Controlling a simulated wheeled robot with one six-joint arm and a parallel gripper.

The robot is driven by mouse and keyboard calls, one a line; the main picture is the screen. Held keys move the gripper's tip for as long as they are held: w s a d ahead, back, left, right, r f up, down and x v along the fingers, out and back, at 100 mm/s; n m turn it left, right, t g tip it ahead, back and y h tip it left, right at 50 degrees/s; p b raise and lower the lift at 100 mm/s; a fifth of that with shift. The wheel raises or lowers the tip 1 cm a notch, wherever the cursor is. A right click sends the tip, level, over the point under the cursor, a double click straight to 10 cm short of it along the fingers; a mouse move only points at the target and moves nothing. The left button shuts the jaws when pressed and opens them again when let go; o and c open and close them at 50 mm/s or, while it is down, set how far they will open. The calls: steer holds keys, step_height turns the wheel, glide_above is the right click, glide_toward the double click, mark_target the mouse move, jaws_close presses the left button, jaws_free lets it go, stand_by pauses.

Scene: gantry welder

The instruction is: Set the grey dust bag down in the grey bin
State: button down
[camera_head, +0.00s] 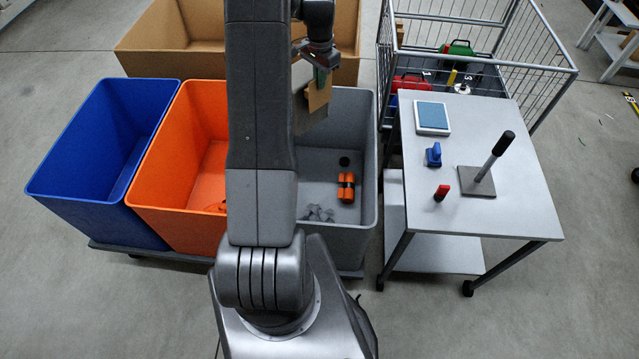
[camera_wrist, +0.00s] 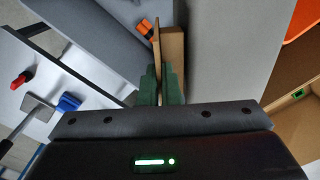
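The grey dust bag (camera_head: 308,112) hangs below my gripper (camera_head: 321,78), with a brown cardboard-coloured plate at its side. My green fingers (camera_wrist: 161,88) are shut on this brown plate in the wrist view, where a brown part of the bag (camera_wrist: 173,52) also shows. The bag's body is mostly hidden behind my arm in the head view. The grey bin (camera_head: 366,165) is open at the top. The bag appears over its far left part, apart from its floor. My arm covers the bin's left side.
In the grey bin lie an orange-and-black object (camera_head: 346,187), a dark round piece and grey scraps (camera_head: 318,213). An orange bin (camera_head: 165,165) and a blue bin (camera_head: 100,150) stand left. A cardboard box (camera_head: 160,38) is behind. A table (camera_head: 510,215) with tools and a wire cage (camera_head: 540,70) are right.

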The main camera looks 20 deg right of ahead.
step_height(320, 180, down, 37)
steer(key=b, duration=2.4)
steer(key=shift+b, duration=0.3)
stand_by(3.7)
